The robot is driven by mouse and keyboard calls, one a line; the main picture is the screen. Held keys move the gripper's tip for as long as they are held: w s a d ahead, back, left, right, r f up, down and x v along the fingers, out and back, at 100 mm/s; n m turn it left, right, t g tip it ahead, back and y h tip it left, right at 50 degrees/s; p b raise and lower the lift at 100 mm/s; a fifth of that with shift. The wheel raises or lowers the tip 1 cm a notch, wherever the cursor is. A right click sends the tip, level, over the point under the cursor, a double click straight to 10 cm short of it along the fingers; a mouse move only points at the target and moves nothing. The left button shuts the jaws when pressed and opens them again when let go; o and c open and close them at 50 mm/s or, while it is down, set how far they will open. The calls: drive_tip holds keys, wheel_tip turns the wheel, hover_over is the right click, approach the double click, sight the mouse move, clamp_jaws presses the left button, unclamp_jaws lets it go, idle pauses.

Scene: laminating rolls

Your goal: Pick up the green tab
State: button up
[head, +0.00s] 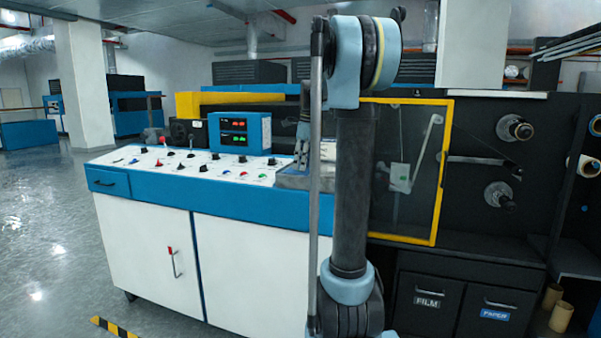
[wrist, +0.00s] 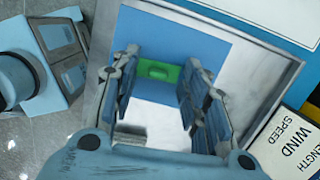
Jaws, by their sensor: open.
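The green tab (wrist: 158,72) is a small bright green piece with a darker oval mark, seen in the wrist view against a blue panel (wrist: 175,38). It lies between the fingers of my gripper (wrist: 160,75), toward their tips. In the head view my gripper (head: 303,155) points down over a grey tray (head: 292,182) at the console's right end. The tab cannot be made out there.
The blue and white console (head: 150,182) carries several knobs and a blue display box (head: 240,132) left of my gripper. A yellow-framed clear guard (head: 437,180) stands to the right. A label reading WIND SPEED (wrist: 288,140) lies right of the tray.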

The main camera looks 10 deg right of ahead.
drive_tip(key=shift+f, duration=0.1)
drive_tip(key=c, duration=0.8)
drive_tip(key=shift+o, duration=0.2)
